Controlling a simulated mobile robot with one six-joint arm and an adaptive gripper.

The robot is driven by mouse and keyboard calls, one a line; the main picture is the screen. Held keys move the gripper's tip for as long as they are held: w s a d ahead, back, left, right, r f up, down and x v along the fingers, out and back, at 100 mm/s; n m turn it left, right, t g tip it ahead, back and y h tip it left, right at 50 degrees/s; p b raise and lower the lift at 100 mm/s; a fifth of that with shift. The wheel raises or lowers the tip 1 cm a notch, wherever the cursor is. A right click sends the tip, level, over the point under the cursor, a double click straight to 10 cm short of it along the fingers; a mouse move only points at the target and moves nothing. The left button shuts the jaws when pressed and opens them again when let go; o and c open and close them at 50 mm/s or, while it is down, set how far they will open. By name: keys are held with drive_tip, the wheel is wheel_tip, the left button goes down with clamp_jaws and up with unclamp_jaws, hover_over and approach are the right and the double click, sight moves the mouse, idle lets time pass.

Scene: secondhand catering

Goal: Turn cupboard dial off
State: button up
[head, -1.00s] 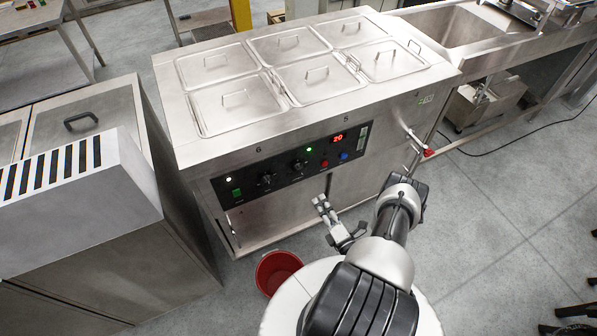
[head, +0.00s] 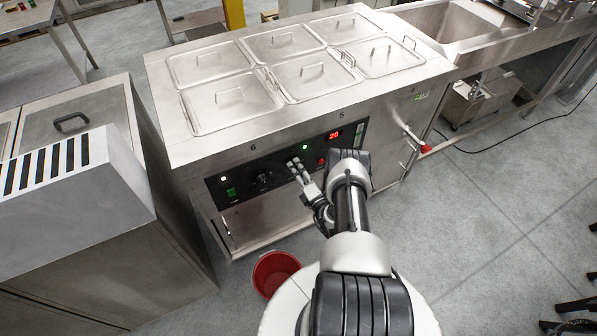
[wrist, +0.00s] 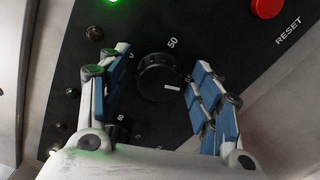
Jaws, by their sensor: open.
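The black control panel (head: 230,195) is on the front of the steel bain-marie unit. In the wrist view a black round dial (wrist: 158,76) with a small white mark sits between the two fingers of my gripper (wrist: 160,95). The number 50 is printed beside it. My gripper is open around the dial, with a gap on both sides. In the head view my gripper (head: 296,168) is at the panel and hides this dial. Another black dial (head: 262,179) shows to its left. In the wrist view a second knob (wrist: 118,132) shows partly behind the left finger.
A red button (wrist: 267,6) marked RESET is at the upper right of the wrist view, and a green light (wrist: 113,1) is at the top. A red bucket (head: 275,272) stands on the floor below. A red-handled tap (head: 424,148) sticks out at the unit's right.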

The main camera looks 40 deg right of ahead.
drive_tip(key=c, duration=1.1)
